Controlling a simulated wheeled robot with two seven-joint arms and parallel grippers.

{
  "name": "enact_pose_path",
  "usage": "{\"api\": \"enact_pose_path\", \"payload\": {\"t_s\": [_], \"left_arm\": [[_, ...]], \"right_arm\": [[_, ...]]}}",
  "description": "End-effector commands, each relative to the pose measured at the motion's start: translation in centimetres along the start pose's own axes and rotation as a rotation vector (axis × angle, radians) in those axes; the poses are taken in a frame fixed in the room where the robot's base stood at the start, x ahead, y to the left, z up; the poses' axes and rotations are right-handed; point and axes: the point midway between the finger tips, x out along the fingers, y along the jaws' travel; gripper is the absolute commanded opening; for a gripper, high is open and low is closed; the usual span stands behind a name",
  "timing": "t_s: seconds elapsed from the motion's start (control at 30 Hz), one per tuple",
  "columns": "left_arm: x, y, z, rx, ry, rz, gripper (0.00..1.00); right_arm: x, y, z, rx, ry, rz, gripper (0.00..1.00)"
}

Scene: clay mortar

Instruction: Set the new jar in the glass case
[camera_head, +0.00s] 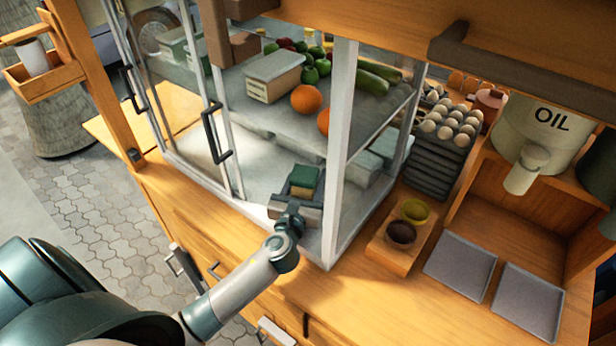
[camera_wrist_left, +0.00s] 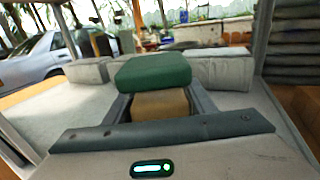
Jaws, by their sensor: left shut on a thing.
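The jar has a green lid (camera_head: 304,176) and a tan body that shows in the wrist view (camera_wrist_left: 160,105). It is upright inside the glass case (camera_head: 341,150), above or on the lower floor (camera_wrist_left: 75,105); I cannot tell if its base touches. My left gripper (camera_head: 302,186) reaches in through the open right part of the case front. Its two fingers are shut on the jar's sides, just under the lid. The glass doors with dark handles (camera_head: 213,135) stand at the left of the front. My right gripper is not in view.
The upper shelf (camera_head: 365,115) holds oranges, green fruit and a lidded container (camera_head: 273,75). Pale containers (camera_wrist_left: 222,70) stand behind the jar on the lower floor. The case's corner post is close to my wrist's right. Lower floor left of the jar is clear.

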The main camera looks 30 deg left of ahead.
Motion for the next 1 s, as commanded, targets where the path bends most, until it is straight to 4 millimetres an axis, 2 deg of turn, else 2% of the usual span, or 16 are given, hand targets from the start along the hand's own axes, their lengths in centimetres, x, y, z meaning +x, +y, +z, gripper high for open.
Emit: {"api": "enact_pose_path", "payload": {"t_s": [0.33,0.37,0.43,0.83,1.0], "left_arm": [[0.0,0.0,-0.2,0.000,-0.001,0.000,0.16],[0.0,0.0,-0.2,0.000,0.000,0.000,0.52],[0.0,0.0,-0.2,0.000,0.000,0.000,0.69],[0.0,0.0,0.2,-0.001,-0.001,0.000,0.69],[-1.3,0.0,-0.1,-0.001,0.000,-0.001,0.69]], "right_arm": [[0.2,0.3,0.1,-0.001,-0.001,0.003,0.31],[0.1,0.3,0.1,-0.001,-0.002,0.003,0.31],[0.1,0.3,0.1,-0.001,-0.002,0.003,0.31],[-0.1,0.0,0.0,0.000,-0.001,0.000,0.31],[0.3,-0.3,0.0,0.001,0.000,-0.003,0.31]]}}
